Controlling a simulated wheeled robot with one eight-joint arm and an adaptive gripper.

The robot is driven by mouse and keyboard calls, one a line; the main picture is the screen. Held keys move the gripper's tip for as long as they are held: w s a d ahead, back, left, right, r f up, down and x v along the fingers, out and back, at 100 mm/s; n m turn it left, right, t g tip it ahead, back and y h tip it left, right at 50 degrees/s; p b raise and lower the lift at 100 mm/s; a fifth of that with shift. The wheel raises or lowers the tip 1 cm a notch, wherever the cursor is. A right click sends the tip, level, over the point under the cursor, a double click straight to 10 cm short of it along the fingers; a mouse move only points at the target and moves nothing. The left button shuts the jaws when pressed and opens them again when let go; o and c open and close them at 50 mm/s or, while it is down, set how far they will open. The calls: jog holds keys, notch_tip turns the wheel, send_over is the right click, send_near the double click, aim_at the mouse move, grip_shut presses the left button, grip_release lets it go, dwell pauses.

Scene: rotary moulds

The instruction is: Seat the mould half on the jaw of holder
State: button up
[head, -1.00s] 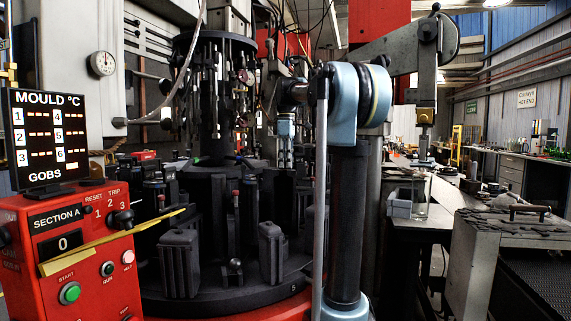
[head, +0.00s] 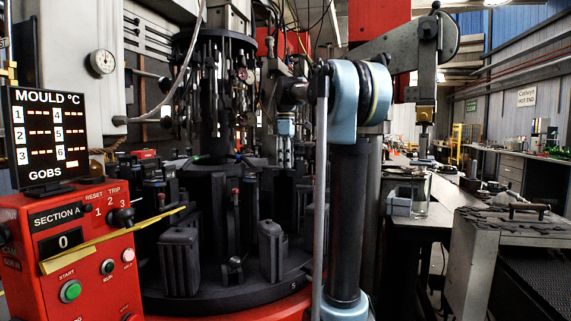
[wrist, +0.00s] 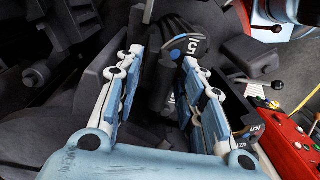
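My gripper (wrist: 163,58) fills the wrist view, its two pale-blue and white fingers spread apart. A dark cylindrical piece (wrist: 160,90) stands between them, with visible gaps to both pads. Beyond it, at the fingertips, is a dark block (wrist: 190,45) marked 15 with a blue patch; I cannot tell whether the tips touch it. In the head view my gripper (head: 285,152) points down over the dark rotary table, among dark upright blocks. Dark ribbed blocks (head: 179,262) and (head: 271,250) stand upright at the table's front. I cannot tell the mould half from the holder jaw with certainty.
The round dark table (head: 240,298) carries several close-set blocks and posts. A red control panel (head: 95,265) with a yellow bar (head: 110,240) stands front left. A bench (head: 425,222) and a grey box (head: 480,260) are at right.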

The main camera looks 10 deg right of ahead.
jog(key=shift+r, duration=0.1)
notch_tip(320, 180, up, 12)
jog(key=shift+w, duration=0.25)
dwell(0.5)
notch_tip(320, 180, up, 7)
dwell(1.0)
dwell(0.4)
